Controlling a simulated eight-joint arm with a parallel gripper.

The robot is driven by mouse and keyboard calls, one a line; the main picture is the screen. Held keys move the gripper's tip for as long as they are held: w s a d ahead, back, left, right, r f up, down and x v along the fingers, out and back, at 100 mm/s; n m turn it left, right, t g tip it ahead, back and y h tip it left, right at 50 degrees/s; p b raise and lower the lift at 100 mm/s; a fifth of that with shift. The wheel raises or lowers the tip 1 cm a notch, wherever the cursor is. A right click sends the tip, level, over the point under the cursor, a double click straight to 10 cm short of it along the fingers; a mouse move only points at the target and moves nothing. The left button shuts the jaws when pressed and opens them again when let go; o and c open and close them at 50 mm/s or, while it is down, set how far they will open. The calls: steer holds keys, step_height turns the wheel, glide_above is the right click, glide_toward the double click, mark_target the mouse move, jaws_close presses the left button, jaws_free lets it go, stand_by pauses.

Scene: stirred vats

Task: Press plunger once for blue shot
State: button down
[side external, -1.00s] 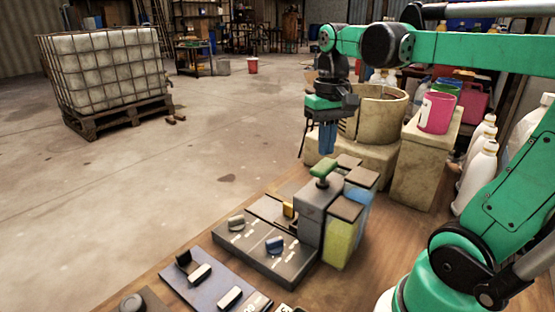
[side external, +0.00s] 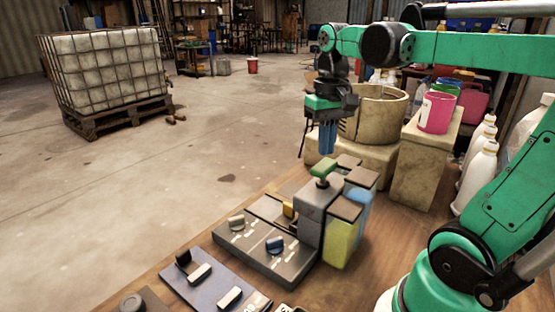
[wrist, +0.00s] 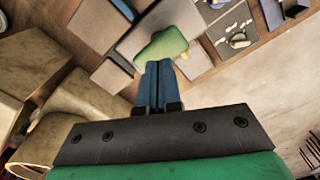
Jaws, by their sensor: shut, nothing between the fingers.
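The plunger (side external: 323,167) has a green top on a short stem and stands on a grey block (side external: 312,205) of the dispenser. Its green top also shows in the wrist view (wrist: 160,46). A blue container (side external: 362,203) and a yellow container (side external: 340,241) with brown lids stand beside the block. My gripper (side external: 327,152) points down with its blue fingers shut and empty. The fingertips are just above the plunger in the side view, with a small gap showing. In the wrist view the fingertips overlap the near edge of the green top.
A dark panel (side external: 255,262) with a blue knob (side external: 274,244) and a grey knob (side external: 236,222) lies in front of the block. A blue-grey panel (side external: 212,297) is nearer. A round beige vat (side external: 380,112) and a pedestal with a pink cup (side external: 437,112) stand behind.

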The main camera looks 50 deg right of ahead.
mark_target(325, 164)
stand_by(0.4)
steer(key=shift+f, duration=2.15)
steer(key=shift+r, duration=4.55)
steer(key=w+a+f+n+t, duration=0.2)
steer(key=a+f+n+t, duration=0.4)
steer(key=a+f, duration=0.4)
steer(key=shift+a+f+t, duration=0.2)
steer(key=shift+a+t, duration=0.3)
steer(key=shift+t, duration=0.1)
steer(key=shift+w, duration=0.1)
